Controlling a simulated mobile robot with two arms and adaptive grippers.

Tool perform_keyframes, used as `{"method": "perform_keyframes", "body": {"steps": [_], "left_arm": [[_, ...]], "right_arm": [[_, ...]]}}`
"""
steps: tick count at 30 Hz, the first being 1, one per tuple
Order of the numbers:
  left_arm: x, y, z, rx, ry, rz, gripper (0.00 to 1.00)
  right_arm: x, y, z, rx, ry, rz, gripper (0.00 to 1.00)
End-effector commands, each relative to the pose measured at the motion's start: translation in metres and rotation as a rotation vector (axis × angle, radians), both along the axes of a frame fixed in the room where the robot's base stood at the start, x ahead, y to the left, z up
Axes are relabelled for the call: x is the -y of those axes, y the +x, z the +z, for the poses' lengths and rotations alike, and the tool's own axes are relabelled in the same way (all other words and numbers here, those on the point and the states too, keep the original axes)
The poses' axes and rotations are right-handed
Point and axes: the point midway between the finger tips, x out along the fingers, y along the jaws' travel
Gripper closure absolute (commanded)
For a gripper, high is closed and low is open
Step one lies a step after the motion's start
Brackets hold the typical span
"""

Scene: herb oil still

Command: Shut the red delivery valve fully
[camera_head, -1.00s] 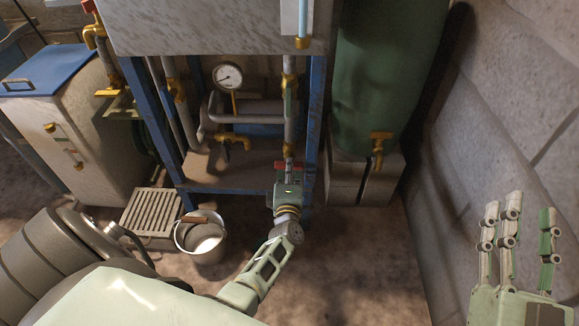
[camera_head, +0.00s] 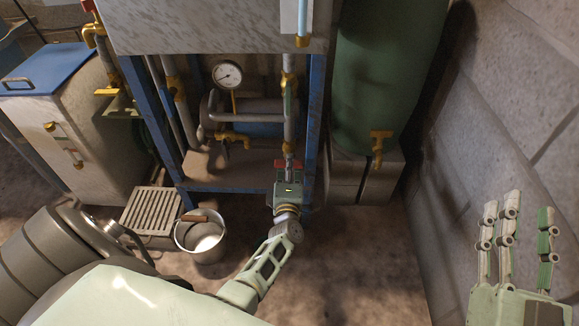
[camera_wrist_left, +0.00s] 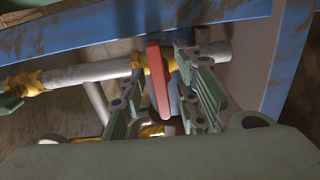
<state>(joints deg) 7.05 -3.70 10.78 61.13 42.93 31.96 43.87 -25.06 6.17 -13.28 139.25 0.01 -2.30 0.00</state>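The red delivery valve's lever (camera_head: 289,163) shows low on the vertical pipe under the still, just beyond my left gripper (camera_head: 288,178). In the left wrist view the red lever (camera_wrist_left: 157,80) runs roughly crosswise to the grey pipe (camera_wrist_left: 90,73), with a brass body behind it. The lever lies between the spread fingers of my left gripper (camera_wrist_left: 165,98), nearer the right-hand fingers; a gap shows on its left side. Whether a finger touches it I cannot tell. My right gripper (camera_head: 518,235) is open and empty at the right, away from the pipes.
Blue frame legs (camera_head: 312,130) stand close beside the valve. A brass tap (camera_head: 234,138) and a gauge (camera_head: 228,74) are to its left. A metal bucket (camera_head: 201,238) stands on the floor by a slatted grate (camera_head: 151,211). A green tank (camera_head: 385,80) stands right. The floor at right is clear.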

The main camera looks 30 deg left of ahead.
Motion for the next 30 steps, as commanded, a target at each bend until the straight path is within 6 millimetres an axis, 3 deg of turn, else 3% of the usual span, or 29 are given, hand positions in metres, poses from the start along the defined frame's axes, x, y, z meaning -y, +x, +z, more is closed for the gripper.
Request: {"method": "perform_keyframes", "body": {"steps": [15, 30], "left_arm": [[0.037, -0.059, -0.001, -0.002, 0.0, -0.001, 0.71], [0.039, -0.064, -0.001, -0.001, 0.0, -0.001, 0.71]], "right_arm": [[0.0, 0.0, 0.0, 0.0, 0.0, 0.0, 0.6], [0.0, 0.0, 0.0, -0.001, -0.001, 0.0, 0.6]]}}
